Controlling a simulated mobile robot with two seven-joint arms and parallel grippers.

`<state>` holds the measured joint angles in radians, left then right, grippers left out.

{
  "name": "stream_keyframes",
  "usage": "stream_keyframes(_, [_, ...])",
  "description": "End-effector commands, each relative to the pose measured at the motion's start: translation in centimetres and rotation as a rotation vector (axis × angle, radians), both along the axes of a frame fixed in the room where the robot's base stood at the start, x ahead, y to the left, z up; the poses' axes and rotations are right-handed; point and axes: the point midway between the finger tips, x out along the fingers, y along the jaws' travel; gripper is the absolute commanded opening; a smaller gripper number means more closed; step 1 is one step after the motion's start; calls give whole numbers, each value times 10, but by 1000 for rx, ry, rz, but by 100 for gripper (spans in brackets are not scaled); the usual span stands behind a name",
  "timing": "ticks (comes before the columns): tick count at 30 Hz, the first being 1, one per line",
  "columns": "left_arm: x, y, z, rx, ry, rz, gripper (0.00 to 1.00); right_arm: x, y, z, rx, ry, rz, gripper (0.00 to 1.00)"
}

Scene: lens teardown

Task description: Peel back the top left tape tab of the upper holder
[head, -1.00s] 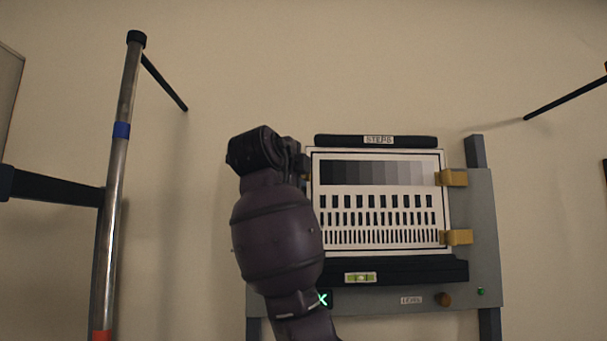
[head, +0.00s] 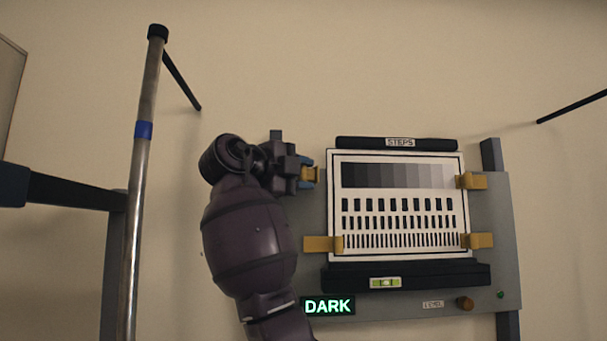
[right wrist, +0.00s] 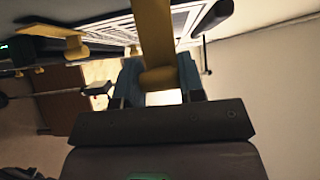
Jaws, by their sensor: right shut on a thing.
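The upper holder is a grey board (head: 495,215) holding a test chart (head: 397,180) under a black bar labelled STEPS (head: 399,143). My right gripper (head: 306,172) is at the chart's upper left, shut on the top left tape tab (head: 314,175). In the head view the tab's visible end lies left of the chart's edge, clear of its face. In the right wrist view the yellow tab (right wrist: 155,35) runs bent between the fingers of my right gripper (right wrist: 158,80). The bottom left tab (head: 323,244) and both right tabs (head: 472,181) (head: 478,241) lie across the chart's edges. My left gripper is not in view.
A black ledge with a spirit level (head: 385,283) runs under the chart. A lit DARK sign (head: 327,306) and a brown knob (head: 465,303) are below. A metal pole (head: 142,170) stands at left. Bare wall lies above.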

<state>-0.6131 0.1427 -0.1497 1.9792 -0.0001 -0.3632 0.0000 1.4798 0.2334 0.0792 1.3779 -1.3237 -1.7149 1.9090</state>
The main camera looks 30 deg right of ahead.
Motion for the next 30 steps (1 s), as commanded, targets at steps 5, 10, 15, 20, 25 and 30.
stream_keyframes(5, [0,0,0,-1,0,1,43,0,0,-1,3,2,-5,0])
stream_keyframes(10, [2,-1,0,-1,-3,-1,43,0,0,-1,3,2,-5,0])
stream_keyframes(15, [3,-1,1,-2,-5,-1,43,0,0,-1,2,1,-5,51])
stream_keyframes(20, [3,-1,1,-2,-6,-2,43,0,0,0,1,0,-5,62])
stream_keyframes(25, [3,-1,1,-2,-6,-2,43,0,0,0,1,0,-5,62])
stream_keyframes(30, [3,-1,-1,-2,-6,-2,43,-2,10,-1,0,0,-3,62])
